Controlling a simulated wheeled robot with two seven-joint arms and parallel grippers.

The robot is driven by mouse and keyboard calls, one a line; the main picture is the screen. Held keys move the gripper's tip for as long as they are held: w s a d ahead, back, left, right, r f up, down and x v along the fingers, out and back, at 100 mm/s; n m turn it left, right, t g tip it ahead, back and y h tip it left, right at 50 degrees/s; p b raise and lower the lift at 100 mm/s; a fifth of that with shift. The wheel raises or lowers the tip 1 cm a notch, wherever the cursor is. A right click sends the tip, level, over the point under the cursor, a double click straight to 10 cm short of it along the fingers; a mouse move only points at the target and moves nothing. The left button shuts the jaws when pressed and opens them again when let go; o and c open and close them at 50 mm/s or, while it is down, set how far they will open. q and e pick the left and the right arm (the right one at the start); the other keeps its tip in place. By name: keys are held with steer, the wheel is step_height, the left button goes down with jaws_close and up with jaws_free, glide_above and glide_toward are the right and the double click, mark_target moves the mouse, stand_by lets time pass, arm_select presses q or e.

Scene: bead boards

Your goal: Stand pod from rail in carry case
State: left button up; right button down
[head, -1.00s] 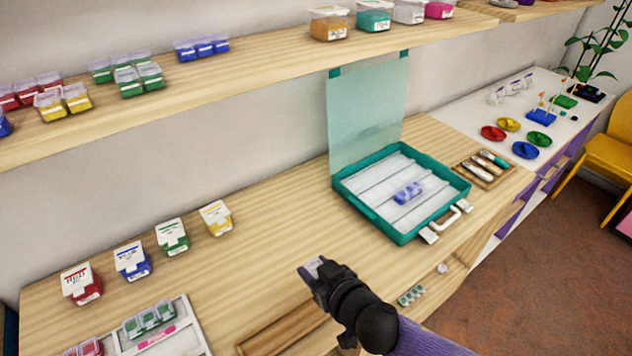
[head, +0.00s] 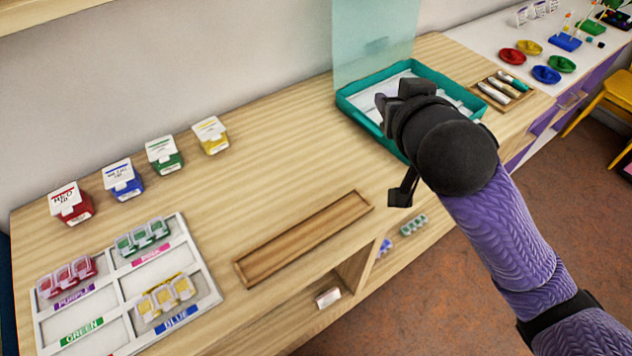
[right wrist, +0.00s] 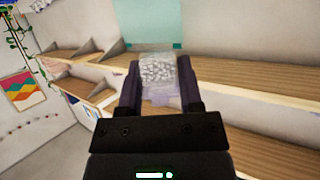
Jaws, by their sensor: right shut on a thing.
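My right gripper (head: 388,101) is over the front left part of the open teal carry case (head: 352,112) in the head view. In the right wrist view its two fingers (right wrist: 159,78) are shut on a small clear pod (right wrist: 157,69) with whitish beads. My gripper and arm hide the pod and much of the case floor in the head view, so I cannot tell whether the pod touches the floor. The case's clear teal lid (head: 372,38) stands up at the back. The wooden rail (head: 305,238) on the counter is empty. My left gripper is not in view.
A sorting tray (head: 112,284) with red, green and yellow pods lies front left. Several labelled boxes, such as the yellow one (head: 210,135), stand behind it. A small wooden tray of tools (head: 503,90) lies right of the case. The counter around the rail is clear.

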steer(key=w+a+f+n+y+p, duration=0.2)
steer(key=a+f+p, duration=0.1)
steer(key=a+f, duration=0.2)
arm_select(q)
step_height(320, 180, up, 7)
steer(key=p, duration=0.3)
arm_select(e)
steer(key=n+g+y, duration=0.3)
steer(key=n+y, duration=0.1)
steer(key=y, duration=0.1)
glide_above(316, 225)
step_height(316, 225, down, 10)
step_height(316, 225, down, 10)
steer(key=b, duration=0.6)
steer(key=shift+s+r, duration=0.1)
steer(key=shift+r, duration=0.15)
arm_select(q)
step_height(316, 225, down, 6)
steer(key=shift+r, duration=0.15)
arm_select(e)
steer(key=shift+f+b, duration=0.35)
steer(key=c, duration=0.5)
jaws_free()
steer(key=shift+r, duration=0.1)
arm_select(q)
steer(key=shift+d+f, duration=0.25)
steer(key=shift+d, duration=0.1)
arm_select(e)
steer(key=shift+o, duration=1.2)
